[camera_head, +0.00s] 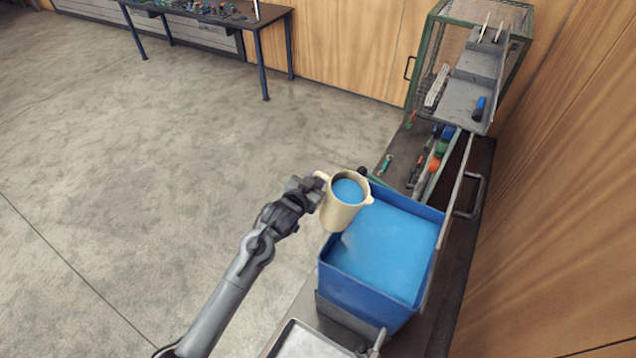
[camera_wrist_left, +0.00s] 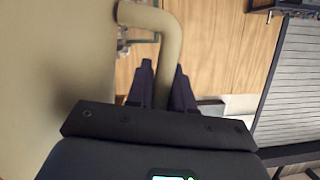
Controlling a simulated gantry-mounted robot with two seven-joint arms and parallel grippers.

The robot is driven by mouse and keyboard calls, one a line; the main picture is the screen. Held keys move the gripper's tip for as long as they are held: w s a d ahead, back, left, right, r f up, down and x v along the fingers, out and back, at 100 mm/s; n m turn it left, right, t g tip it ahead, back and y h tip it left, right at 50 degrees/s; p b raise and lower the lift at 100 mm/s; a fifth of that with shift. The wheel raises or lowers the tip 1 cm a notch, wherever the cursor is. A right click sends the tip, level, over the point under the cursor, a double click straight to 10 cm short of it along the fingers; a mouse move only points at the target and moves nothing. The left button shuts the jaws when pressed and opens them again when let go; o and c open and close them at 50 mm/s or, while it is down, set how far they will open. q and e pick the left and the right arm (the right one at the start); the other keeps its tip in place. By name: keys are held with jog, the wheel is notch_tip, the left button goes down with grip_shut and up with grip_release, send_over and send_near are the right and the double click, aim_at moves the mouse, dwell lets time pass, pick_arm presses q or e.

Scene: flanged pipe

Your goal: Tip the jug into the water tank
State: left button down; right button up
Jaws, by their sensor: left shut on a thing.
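The cream jug (camera_head: 343,207) is held upright beside the left rim of the blue water tank (camera_head: 365,293), partly overlapping it in the head view. Blue liquid shows inside the jug's mouth. The tank is filled with blue water. My left gripper (camera_head: 312,190) is shut on the jug's handle, on the jug's left side. In the left wrist view the gripper's dark fingers (camera_wrist_left: 163,88) close around the cream handle (camera_wrist_left: 172,40), with the jug's body (camera_wrist_left: 50,70) filling the left. My right gripper is not in view.
A metal tray (camera_head: 308,342) lies in front of the tank. A shelf rack (camera_head: 475,70) with tools stands beyond it, near the wooden wall. A workbench (camera_head: 215,15) with small items is at the back left. The floor on the left is clear.

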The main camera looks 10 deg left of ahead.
aim_at(324, 174)
pick_arm(q)
jog(key=shift+w+a+r+m+t+y+b, duration=0.1)
jog(key=shift+a+r+m+t+y+b, duration=0.15)
jog(key=shift+m+b, duration=0.25)
jog(key=shift+w+r+m+t+y+b, duration=0.1)
jog(key=shift+r+m+y+b, duration=0.05)
jog(key=shift+r+m+b, duration=0.3)
jog(key=shift+s+r+m+b, duration=0.1)
jog(key=shift+r+m+b, duration=0.25)
jog(key=shift+m+b, duration=0.2)
jog(key=shift+d+r+y, duration=0.1)
jog(key=shift+y, duration=0.3)
jog(key=shift+d+r+m+t+b, duration=0.15)
jog(key=shift+r+m+t+b, duration=0.15)
jog(key=shift+m+b, duration=0.35)
jog(key=shift+s+d+r+m+y+b, duration=0.3)
jog(key=shift+m+b, duration=0.35)
jog(key=shift+b, duration=0.3)
jog(key=shift+d+m+t+b, duration=0.4)
jog(key=shift+m+b, duration=0.1)
jog(key=shift+b, duration=0.25)
jog(key=shift+s+d+m+y, duration=0.15)
jog(key=shift+d+m+y, duration=0.15)
dwell(0.4)
